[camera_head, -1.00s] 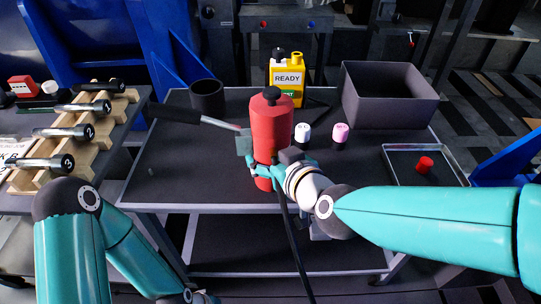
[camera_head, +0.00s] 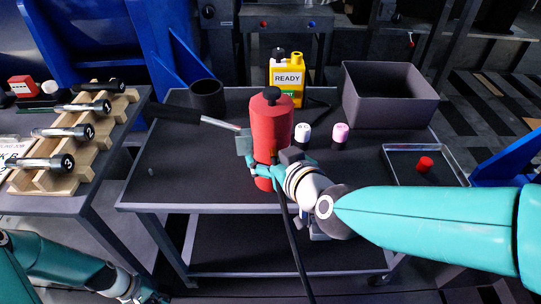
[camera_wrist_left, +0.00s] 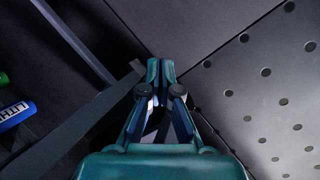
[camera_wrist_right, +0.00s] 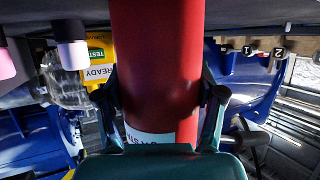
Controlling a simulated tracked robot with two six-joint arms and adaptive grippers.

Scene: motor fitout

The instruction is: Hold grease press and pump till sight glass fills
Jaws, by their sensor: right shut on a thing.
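The red grease press (camera_head: 270,125) stands upright near the front of the dark cart top, with a black knob on top. Its lever, with a black grip (camera_head: 174,113) and a metal rod, reaches left to a grey block (camera_head: 244,143) on the press. My right gripper (camera_head: 268,172) is shut around the lower red body, which also fills the middle of the right wrist view (camera_wrist_right: 158,65). My left gripper (camera_head: 140,293) is low at the left, below the cart top and away from the lever; its fingers look closed and empty in the left wrist view (camera_wrist_left: 160,68). I cannot make out a sight glass fill level.
A yellow READY bottle (camera_head: 287,78), a black cup (camera_head: 207,97), white (camera_head: 302,134) and pink-topped (camera_head: 340,133) bottles, a grey bin (camera_head: 390,105) and a tray (camera_head: 440,178) with a red cap (camera_head: 425,164) surround the press. A wooden tool rack (camera_head: 98,135) stands left.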

